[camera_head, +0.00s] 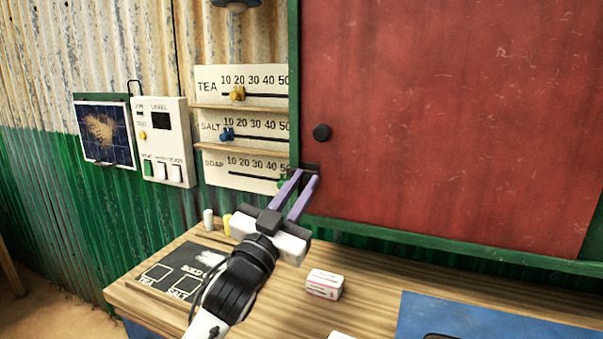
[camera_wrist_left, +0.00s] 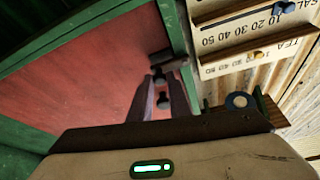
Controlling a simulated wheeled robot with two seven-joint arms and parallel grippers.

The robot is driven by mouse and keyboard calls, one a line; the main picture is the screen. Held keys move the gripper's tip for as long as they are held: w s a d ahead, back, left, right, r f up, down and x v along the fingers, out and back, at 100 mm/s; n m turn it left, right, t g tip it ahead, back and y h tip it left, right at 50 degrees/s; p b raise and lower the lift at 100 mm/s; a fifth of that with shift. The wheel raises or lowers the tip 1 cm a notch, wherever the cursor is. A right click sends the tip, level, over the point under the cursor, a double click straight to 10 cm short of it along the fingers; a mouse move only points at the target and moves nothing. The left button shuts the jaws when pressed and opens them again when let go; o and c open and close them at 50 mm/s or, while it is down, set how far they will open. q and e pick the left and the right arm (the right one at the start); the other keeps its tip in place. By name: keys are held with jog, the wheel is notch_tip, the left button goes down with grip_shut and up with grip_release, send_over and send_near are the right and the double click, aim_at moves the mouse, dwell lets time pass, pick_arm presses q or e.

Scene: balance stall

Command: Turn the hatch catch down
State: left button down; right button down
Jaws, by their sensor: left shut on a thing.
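The red hatch (camera_head: 440,120) fills the right of the head view in a green frame, and looks closed. The small dark catch (camera_head: 311,167) is at its lower left edge by the frame; it also shows in the wrist view (camera_wrist_left: 164,58). My left gripper (camera_head: 304,178) reaches up to it, its two purple fingers shut on the catch. The fingertips (camera_wrist_left: 159,78) hide part of it, and its exact angle is hard to tell. A round black knob (camera_head: 321,132) sits on the hatch above the catch. My right gripper is not in view.
Price scales with sliders on shelves (camera_head: 240,107) stand left of the hatch frame. A white switch box (camera_head: 163,140) and a dark blue panel (camera_head: 105,132) hang farther left.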

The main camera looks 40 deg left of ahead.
pick_arm(q)
jog(key=c, duration=1.7)
grip_release()
jog(key=shift+o, duration=0.2)
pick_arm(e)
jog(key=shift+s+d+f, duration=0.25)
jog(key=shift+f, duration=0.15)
pick_arm(q)
jog(key=shift+s+d+f, duration=0.1)
jog(key=shift+s+f, duration=0.2)
jog(key=shift+s, duration=0.15)
jog(key=b+v, duration=0.2)
jog(key=v, duration=0.7)
jog(key=shift+s, duration=0.15)
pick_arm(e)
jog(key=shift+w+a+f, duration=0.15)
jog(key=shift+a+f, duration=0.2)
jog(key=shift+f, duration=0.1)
